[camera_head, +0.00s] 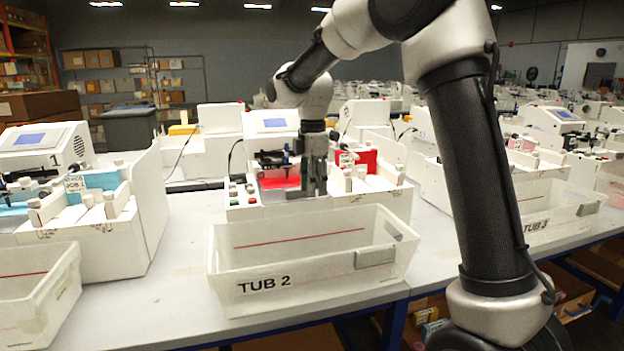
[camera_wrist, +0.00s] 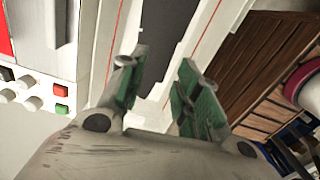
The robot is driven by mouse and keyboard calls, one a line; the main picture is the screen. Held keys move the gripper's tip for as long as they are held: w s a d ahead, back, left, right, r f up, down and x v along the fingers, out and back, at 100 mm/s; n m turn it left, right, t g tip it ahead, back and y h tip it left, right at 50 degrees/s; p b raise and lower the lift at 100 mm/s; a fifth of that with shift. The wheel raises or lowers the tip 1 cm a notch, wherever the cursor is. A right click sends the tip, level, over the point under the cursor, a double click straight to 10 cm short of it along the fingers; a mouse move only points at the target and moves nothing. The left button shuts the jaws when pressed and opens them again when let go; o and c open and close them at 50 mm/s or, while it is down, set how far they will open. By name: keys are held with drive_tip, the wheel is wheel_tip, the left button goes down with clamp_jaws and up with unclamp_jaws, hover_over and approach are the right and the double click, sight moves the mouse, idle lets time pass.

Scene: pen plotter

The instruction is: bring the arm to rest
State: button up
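My gripper (camera_head: 313,178) hangs pointing down at the front of the middle plotter (camera_head: 273,122), above and behind the white tub marked TUB 2 (camera_head: 262,284). In the wrist view my gripper (camera_wrist: 158,75) has its two green-padded fingers apart, with nothing between them. My arm reaches from the right over the bench and bends down to the plotter. A red sheet (camera_head: 279,182) lies on the plotter's bed, partly hidden by the gripper. TUB 2 looks empty inside, as far as the head view shows.
The plotter's red and green buttons (camera_wrist: 61,100) are left of the fingers in the wrist view. A left plotter with blue sheets and TUB 3 (camera_head: 562,212) at right flank this station. The grey bench (camera_head: 180,235) is clear left of TUB 2. Brown boxes sit below.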

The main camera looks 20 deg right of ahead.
drive_tip(key=shift+s, duration=0.15)
drive_tip(key=s+d+r+m+t, duration=0.1)
drive_tip(key=s+d+m, duration=0.3)
drive_tip(key=s, duration=0.6)
drive_tip(key=s+d+r+m+t, duration=0.1)
drive_tip(key=s+d+m+t, duration=0.1)
drive_tip(key=s+d+m, duration=0.3)
drive_tip(key=s+d+r+m+t, duration=0.1)
drive_tip(key=s+d+m, duration=0.4)
drive_tip(key=s+m, duration=0.5)
drive_tip(key=s, duration=0.6)
drive_tip(key=shift+s+d+r, duration=0.15)
drive_tip(key=shift+s, duration=0.15)
